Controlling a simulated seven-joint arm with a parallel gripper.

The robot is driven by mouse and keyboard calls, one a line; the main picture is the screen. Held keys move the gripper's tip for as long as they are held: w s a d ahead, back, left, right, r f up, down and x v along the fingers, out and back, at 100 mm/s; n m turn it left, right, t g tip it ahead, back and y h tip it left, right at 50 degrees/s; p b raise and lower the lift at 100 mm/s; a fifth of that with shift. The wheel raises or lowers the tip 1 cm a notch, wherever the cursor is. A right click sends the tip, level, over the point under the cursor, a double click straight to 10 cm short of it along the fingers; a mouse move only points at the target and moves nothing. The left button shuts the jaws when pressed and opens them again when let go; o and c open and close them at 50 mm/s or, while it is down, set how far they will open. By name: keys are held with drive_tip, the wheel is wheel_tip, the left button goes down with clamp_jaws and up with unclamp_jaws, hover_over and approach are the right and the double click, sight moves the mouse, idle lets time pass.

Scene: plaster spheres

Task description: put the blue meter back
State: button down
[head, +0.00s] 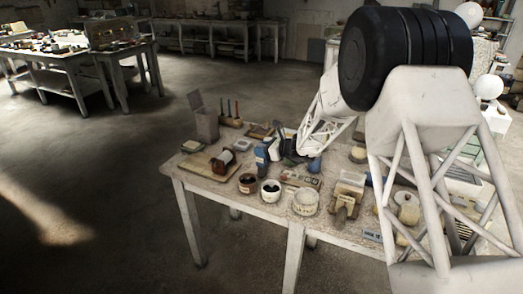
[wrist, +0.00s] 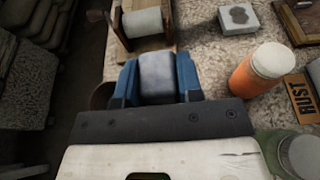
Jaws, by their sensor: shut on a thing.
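My gripper (wrist: 157,88) has blue fingers, shut on a worn grey-blue block-shaped thing, which I take to be the blue meter (wrist: 157,70). It sits between the two fingers, and its lower part is hidden by the dark gripper plate. In the head view my gripper (head: 264,151) is over the workbench, just right of the spool. The held thing is small there and partly covered by the fingers. I cannot tell whether it touches the bench top.
The workbench (head: 186,172) is crowded. A spool on a wooden stand (wrist: 143,22) lies just ahead of my gripper. A white pot (head: 305,202) stands near the front edge.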

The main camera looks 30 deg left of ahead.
drive_tip(key=shift+f, duration=0.15)
drive_tip(key=c, duration=0.8)
unclamp_jaws()
drive_tip(key=shift+d+r, duration=0.25)
drive_tip(key=shift+d, duration=0.1)
drive_tip(key=v, duration=1.1)
drive_tip(key=shift+d, duration=0.15)
drive_tip(key=shift+r, duration=0.1)
